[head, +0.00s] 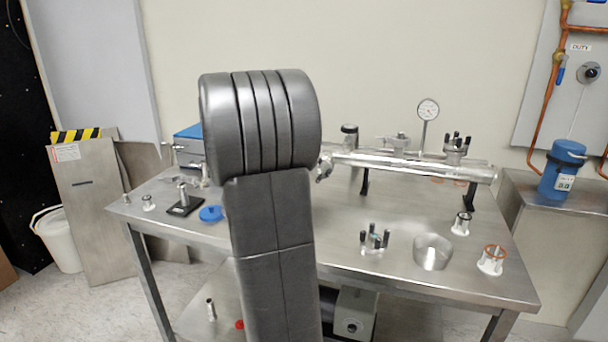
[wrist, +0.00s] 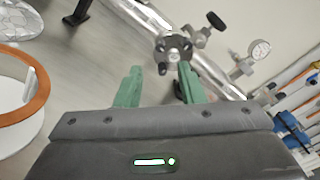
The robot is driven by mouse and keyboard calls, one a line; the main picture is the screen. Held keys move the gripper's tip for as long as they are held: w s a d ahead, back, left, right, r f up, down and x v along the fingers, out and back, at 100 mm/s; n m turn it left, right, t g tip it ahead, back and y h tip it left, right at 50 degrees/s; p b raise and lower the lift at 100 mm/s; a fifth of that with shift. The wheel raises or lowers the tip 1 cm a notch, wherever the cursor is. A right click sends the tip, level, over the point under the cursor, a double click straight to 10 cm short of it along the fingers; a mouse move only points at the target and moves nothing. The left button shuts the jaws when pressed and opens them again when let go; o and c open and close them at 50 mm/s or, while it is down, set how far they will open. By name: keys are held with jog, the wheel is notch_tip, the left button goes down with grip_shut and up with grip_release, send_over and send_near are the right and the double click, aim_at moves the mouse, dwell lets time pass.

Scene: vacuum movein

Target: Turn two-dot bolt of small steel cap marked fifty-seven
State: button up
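My gripper (wrist: 158,80) shows in the wrist view with its two green fingers apart and nothing between them. In the head view my own arm hides it. A small steel cap with several black-topped bolts (head: 456,146) sits on top of the steel pipe near its right end. What seems the same cap (wrist: 174,50) shows in the wrist view beyond the fingertips, apart from them. Another steel piece with black-topped upright bolts (head: 374,241) stands on the table. The number and the dot marks are too small to read in either view.
The steel pipe (head: 400,166) lies on black stands on the steel table (head: 320,225). A dial gauge (head: 428,110) rises behind it. A steel bowl (head: 432,252) and a white holder with an orange ring (head: 491,260) stand at the front right. The ring (wrist: 38,100) is close left in the wrist view.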

jog(key=x, duration=0.7)
grip_shut()
